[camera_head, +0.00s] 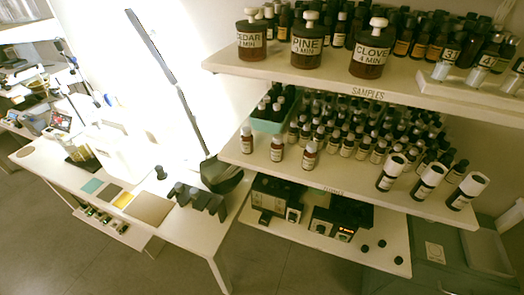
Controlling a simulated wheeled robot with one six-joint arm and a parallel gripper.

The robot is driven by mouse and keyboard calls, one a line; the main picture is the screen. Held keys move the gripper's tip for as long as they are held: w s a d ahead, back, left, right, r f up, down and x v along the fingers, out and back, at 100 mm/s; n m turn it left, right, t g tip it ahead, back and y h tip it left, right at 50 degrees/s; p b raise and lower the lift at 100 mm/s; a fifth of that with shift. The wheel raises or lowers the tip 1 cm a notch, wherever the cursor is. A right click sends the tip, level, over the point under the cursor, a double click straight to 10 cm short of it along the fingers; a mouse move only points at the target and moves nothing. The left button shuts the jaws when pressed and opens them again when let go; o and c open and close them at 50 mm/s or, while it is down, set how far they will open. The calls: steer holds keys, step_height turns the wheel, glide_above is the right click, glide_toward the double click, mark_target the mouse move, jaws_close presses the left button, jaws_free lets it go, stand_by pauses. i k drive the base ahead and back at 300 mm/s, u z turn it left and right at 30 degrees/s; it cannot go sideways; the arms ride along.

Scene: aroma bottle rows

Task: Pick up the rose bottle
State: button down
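I cannot pick out a bottle with a readable ROSE label. Three large brown jars with white stoppers on the top shelf read CEDAR (252,39), PINE (307,45) and CLOVE (370,56). On the middle shelf, three small brown bottles with white caps stand apart at the front left: a left one (247,142), a middle one (278,152) and a right one (309,157). Their labels are too small to read. Many similar bottles (347,147) stand in rows behind and to the right. My gripper is not in view.
Larger white-capped bottles (428,181) stand at the middle shelf's right front. A green bin (266,125) sits at its left. The lower shelf (286,232) holds dark devices. A white table (170,226) at left bears coloured mats and dark blocks. Floor (95,255) shows in front.

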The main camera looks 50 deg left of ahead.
mark_target(277, 146)
steer(key=u, duration=2.35)
steer(key=k, duration=0.45)
steer(key=u, duration=1.15)
steer(key=i, duration=0.75)
steer(key=z, duration=0.45)
